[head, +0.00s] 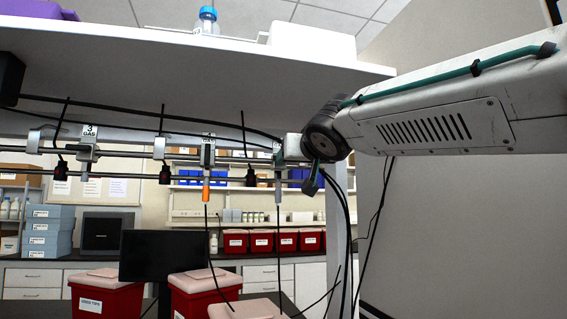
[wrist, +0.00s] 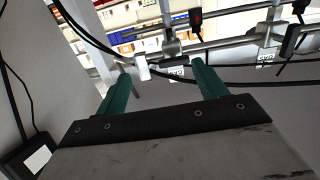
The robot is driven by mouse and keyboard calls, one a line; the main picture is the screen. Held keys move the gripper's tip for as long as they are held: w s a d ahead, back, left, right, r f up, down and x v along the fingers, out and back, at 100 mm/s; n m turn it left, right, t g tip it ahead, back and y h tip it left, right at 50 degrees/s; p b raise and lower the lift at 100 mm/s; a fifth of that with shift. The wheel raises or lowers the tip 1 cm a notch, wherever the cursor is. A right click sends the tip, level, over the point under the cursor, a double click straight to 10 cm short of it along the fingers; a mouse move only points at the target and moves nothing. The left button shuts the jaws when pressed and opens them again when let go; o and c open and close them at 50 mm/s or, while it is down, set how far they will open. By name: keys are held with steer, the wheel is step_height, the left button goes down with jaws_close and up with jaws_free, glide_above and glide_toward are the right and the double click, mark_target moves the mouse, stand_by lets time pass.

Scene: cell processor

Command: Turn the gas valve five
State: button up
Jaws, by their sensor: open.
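A metal gas rail (head: 130,178) with valves runs under a white shelf in the head view. A valve labelled "3 GAS" (head: 90,132) is at the left, and an orange-tipped valve (head: 207,170) is in the middle. Another valve (head: 278,165) is at the right, close to my wrist; its number cannot be read, so I cannot tell if it is valve five. In the wrist view, my gripper (wrist: 158,70) has its two green fingers spread and empty. A white block (wrist: 142,67) and a valve body (wrist: 172,48) appear beyond and between the fingertips.
The white shelf (head: 190,65) overhangs the rail. Black cables (head: 345,215) hang near my wrist. Red bins (head: 105,298) and a dark monitor (head: 162,255) stand below. Black plugs (wrist: 196,20) hang from the rail in the wrist view.

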steer(key=shift+t+y, duration=0.3)
steer(key=shift+y, duration=0.1)
steer(key=w+a, duration=0.1)
steer(key=w, duration=0.1)
steer(key=w+a+r, duration=0.1)
steer(key=w, duration=0.2)
steer(key=w+a, duration=0.2)
steer(key=w, duration=0.1)
steer(key=shift+w+r, duration=0.1)
steer(key=shift+r, duration=0.25)
steer(key=shift+n, duration=0.3)
steer(key=c, duration=1)
